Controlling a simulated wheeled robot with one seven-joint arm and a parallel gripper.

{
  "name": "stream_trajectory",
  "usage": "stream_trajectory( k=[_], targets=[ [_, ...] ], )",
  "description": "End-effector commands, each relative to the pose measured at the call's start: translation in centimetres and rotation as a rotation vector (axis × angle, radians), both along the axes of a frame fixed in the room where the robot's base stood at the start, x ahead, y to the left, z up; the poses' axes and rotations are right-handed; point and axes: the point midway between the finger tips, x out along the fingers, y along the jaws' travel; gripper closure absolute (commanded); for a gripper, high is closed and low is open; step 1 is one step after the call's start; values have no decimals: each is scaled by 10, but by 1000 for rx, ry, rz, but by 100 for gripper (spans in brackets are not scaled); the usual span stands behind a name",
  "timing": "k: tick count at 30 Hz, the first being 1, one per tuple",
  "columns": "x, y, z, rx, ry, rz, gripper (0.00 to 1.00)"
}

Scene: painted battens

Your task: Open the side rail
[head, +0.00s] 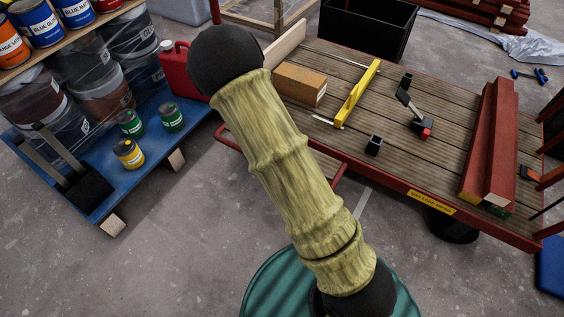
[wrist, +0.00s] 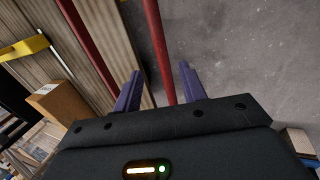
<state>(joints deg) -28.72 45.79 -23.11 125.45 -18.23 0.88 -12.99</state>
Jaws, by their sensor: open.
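The side rail is a red tube that runs along the near side of the wooden-decked cart (head: 330,60). In the head view only short ends of the rail (head: 338,180) show, standing off the deck edge; my arm hides its middle. In the wrist view the rail (wrist: 158,45) runs down the picture between the two purple fingers of my gripper (wrist: 161,70), apart from the cart's red edge (wrist: 90,45). My gripper is open, with a finger on either side of the rail in the picture. I cannot tell whether either touches it. The head view hides my gripper behind my arm.
On the deck are a cardboard box (head: 300,83), a yellow bar (head: 357,95), a small clamp (head: 415,110) and red battens (head: 490,140). A blue pallet (head: 150,150) with paint cans stands left. Bare concrete floor (head: 190,220) lies between pallet and cart.

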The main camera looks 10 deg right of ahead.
Motion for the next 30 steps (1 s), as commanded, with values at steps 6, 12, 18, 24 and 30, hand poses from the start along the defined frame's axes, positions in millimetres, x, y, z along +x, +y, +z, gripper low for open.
stream_trajectory(
  k=[6, 12, 18, 24, 30],
  targets=[
    [-11, 12, 49, 1, -1, 2, 59],
    [-20, 21, 87, 1, -1, 1, 59],
    [-29, 29, 117, 1, 0, 0, 59],
    [-32, 32, 127, 1, 0, -1, 59],
    [-32, 32, 126, 0, 1, -1, 59]
  ],
)
